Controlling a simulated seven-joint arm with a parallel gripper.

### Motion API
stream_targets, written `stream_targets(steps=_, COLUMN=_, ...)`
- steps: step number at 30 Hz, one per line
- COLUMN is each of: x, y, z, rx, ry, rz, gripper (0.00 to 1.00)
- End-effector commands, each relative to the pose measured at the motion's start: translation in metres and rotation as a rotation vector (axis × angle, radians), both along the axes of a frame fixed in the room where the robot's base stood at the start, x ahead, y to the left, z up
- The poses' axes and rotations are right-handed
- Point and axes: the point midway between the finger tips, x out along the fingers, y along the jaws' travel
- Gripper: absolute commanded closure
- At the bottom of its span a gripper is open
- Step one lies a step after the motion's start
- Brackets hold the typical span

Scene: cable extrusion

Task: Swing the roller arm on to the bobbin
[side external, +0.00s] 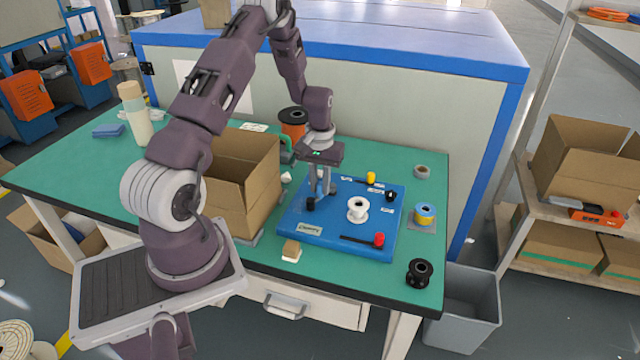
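A blue board (345,252) lies on the green bench. A white bobbin (358,209) stands upright near its middle. A black bar with a red knob (379,240) lies at the board's front right, apart from the bobbin. Another black bar with a yellow knob (371,178) lies behind the bobbin. A small black cylinder (390,196) is at the right. Which part is the roller arm is not clear. My gripper (321,194) points down over the board's left part, left of the bobbin. A dark piece (310,204) shows at its tips; whether it is held is unclear.
An open cardboard box (258,185) stands close left of the board. A black spool (419,273) sits near the bench's front right corner, beside a grey bin (465,300).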

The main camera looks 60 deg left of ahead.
Motion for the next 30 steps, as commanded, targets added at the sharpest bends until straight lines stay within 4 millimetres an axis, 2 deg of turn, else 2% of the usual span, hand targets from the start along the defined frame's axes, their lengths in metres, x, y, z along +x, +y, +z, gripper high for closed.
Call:
stream_targets(steps=1, x=0.0001, y=-0.0001, z=0.0001, rx=0.0, ry=0.0, rz=0.0, gripper=0.92)
stream_targets(steps=3, x=0.0, y=-0.0001, z=0.0002, rx=0.0, ry=0.0, rz=0.0, gripper=1.0)
stream_targets(steps=30, x=0.0001, y=-0.0004, z=0.0008, rx=-0.001, ry=0.001, rz=0.0, gripper=1.0)
